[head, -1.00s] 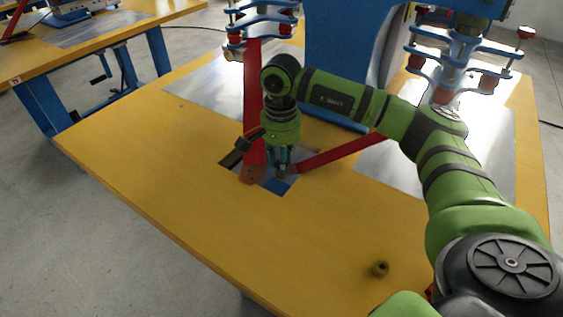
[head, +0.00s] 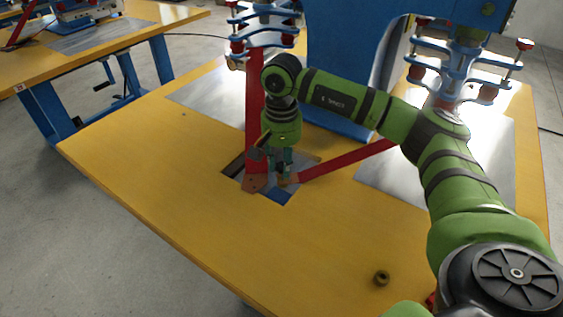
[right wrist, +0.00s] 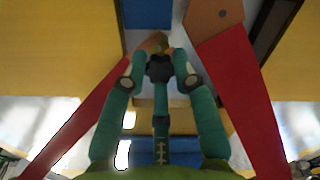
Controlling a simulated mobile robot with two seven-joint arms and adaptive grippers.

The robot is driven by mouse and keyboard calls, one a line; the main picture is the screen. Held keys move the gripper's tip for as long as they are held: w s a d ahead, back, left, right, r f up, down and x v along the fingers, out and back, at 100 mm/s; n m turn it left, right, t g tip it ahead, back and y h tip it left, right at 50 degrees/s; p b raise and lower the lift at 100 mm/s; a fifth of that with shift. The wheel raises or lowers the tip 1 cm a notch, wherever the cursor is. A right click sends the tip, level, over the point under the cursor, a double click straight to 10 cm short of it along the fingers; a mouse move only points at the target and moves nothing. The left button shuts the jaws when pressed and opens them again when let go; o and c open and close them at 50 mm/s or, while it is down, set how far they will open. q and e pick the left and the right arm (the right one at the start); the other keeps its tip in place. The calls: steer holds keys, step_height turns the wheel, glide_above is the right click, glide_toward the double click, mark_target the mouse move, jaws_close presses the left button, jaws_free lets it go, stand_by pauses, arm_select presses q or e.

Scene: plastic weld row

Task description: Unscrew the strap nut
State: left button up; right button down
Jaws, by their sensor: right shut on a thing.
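My right gripper (head: 284,178) points down at the table opening, between the lower ends of two red straps. In the right wrist view its teal fingers (right wrist: 159,68) are closed around a small brass-brown piece (right wrist: 153,41), apparently the strap nut, mostly hidden by the fingertips. One red strap (head: 255,115) comes down on the left and ends in a brownish plate with a hole (right wrist: 213,14). The other red strap (head: 345,161) slants in from the right to the gripped piece. My left gripper is not in view.
A blue machine column (head: 340,70) and clamp fixtures (head: 463,62) stand behind. Metal plates (head: 435,165) lie on the table. The front left of the table is clear.

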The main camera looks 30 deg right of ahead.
steer(key=shift+r+p, duration=0.85)
steer(key=shift+r, duration=0.55)
